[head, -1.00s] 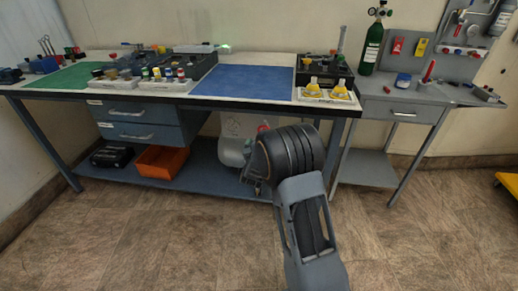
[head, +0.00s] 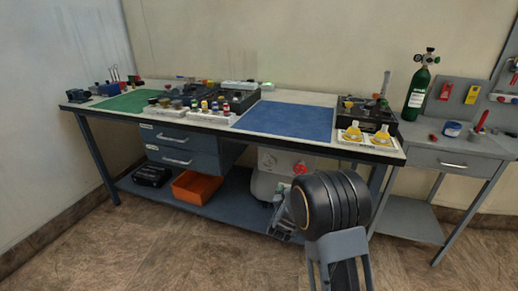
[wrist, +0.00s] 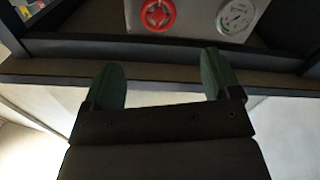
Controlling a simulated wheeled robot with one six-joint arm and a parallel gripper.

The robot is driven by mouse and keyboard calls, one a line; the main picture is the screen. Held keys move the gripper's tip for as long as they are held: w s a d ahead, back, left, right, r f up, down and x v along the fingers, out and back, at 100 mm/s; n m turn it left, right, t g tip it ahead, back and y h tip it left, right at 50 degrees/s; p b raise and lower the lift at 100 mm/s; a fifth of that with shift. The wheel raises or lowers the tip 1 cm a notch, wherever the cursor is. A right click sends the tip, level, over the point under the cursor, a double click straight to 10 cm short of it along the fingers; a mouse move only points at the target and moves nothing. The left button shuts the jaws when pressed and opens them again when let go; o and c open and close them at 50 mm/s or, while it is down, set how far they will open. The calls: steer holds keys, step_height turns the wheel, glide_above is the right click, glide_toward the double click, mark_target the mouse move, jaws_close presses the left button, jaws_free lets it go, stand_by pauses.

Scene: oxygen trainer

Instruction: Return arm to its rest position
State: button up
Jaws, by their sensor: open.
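My arm shows in the lower right of the head view, with its dark rounded joint in front of the workbench (head: 240,125). My gripper (wrist: 160,85) shows in the wrist view with its two green fingertips apart and nothing between them. In the head view, a grey part that may be my gripper shows at the left of the joint, low by the bench's front; most of it is hidden behind the joint. In the wrist view, a red round knob (wrist: 158,14) and a round dial (wrist: 236,18) lie beyond the fingers, on a pale panel.
The workbench carries a green mat (head: 135,101), a blue mat (head: 288,120) and several small fittings. An orange bin (head: 196,188) sits on the lower shelf. A green cylinder (head: 418,95) stands on the grey side table (head: 455,160) at the right. The floor in front is clear.

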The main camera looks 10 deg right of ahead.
steer(key=s+a+r+n+g+y+p, duration=0.15)
steer(key=s+a+r+y+p, duration=0.25)
steer(key=r+p, duration=0.5)
steer(key=s+a+r+n+g+y+p, duration=0.1)
steer(key=s+a+r+g+y+p, duration=0.35)
steer(key=r, duration=0.75)
steer(key=s+r+g+p, duration=0.3)
steer(key=s+r+p, duration=0.2)
steer(key=s, duration=0.5)
steer(key=s+r+g+p, duration=0.3)
steer(key=s+r+p, duration=0.2)
steer(key=s, duration=0.5)
steer(key=shift+d+r+p, duration=0.2)
steer(key=shift+d+p, duration=0.15)
steer(key=shift+p, duration=0.6)
